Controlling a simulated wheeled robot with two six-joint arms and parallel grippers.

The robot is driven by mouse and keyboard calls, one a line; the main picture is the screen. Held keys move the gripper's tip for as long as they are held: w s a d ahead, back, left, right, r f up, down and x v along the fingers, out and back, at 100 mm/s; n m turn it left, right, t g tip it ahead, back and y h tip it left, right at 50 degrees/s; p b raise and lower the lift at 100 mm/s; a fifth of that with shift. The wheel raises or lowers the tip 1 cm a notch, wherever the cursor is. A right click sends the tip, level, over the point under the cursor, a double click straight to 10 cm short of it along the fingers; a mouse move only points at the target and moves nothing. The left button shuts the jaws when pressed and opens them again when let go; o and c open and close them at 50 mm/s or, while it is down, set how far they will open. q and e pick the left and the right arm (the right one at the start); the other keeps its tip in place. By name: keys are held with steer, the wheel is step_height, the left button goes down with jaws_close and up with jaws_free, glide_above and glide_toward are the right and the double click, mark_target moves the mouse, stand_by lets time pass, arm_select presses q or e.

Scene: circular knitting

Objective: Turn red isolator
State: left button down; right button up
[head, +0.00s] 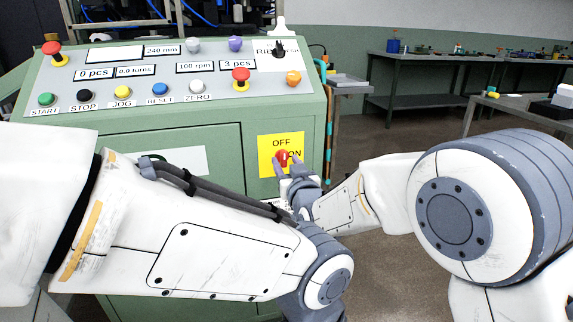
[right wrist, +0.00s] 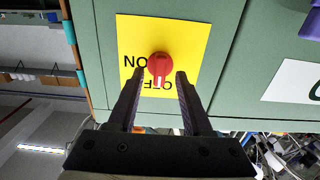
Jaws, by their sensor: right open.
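The red isolator knob (head: 282,157) sits on a yellow plate (head: 266,168) marked OFF above and ON at the right, on the front of the green cabinet. In the right wrist view the picture is upside down; the knob (right wrist: 159,64) shows its white mark pointing toward OFF. My right gripper (head: 287,163) is open in front of the plate. In the wrist view its two dark fingers (right wrist: 159,74) stand on either side of the knob's lower part, with a gap on each side. Whether they touch the plate I cannot tell. My left gripper is out of view; my left arm crosses the foreground.
Above is a sloped control panel (head: 180,78) with coloured buttons, displays and two red mushroom buttons, one of them a red stop button (head: 240,75). A grey workbench (head: 440,58) stands at the back right. Bare floor (head: 400,130) lies between.

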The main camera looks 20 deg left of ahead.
steer(key=shift+w+a, duration=0.2)
steer(key=shift+w, duration=0.1)
jaws_close()
